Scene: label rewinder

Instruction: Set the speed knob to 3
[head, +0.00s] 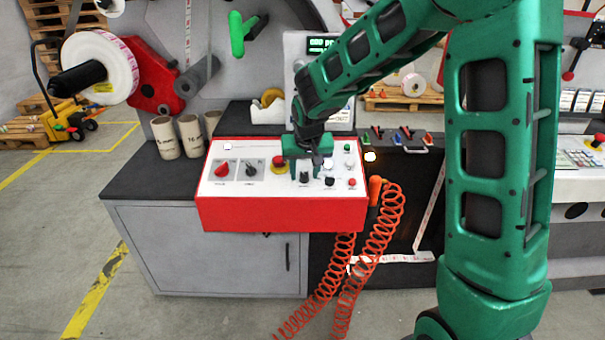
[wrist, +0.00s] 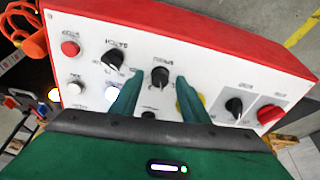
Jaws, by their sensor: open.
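The speed knob (wrist: 160,77) is a small black knob on the white top of a red-sided control panel (head: 215,212). The label beside it looks like SPEED, upside down in the wrist view. In the head view the knob (head: 304,178) shows just below my gripper (head: 308,168). In the wrist view my gripper (wrist: 160,80) is open, with one green finger on each side of the knob. I cannot tell whether the fingers touch it. The knob's pointer and scale numbers are too small to read.
The black batch knob (wrist: 113,58) sits close to one finger. A yellow-ringed red button (head: 279,164), a black selector (head: 251,167) and a red selector (head: 222,168) are left of my gripper. Small push buttons (head: 351,182) are to the right. An orange coiled hose (head: 385,215) hangs at the panel's right.

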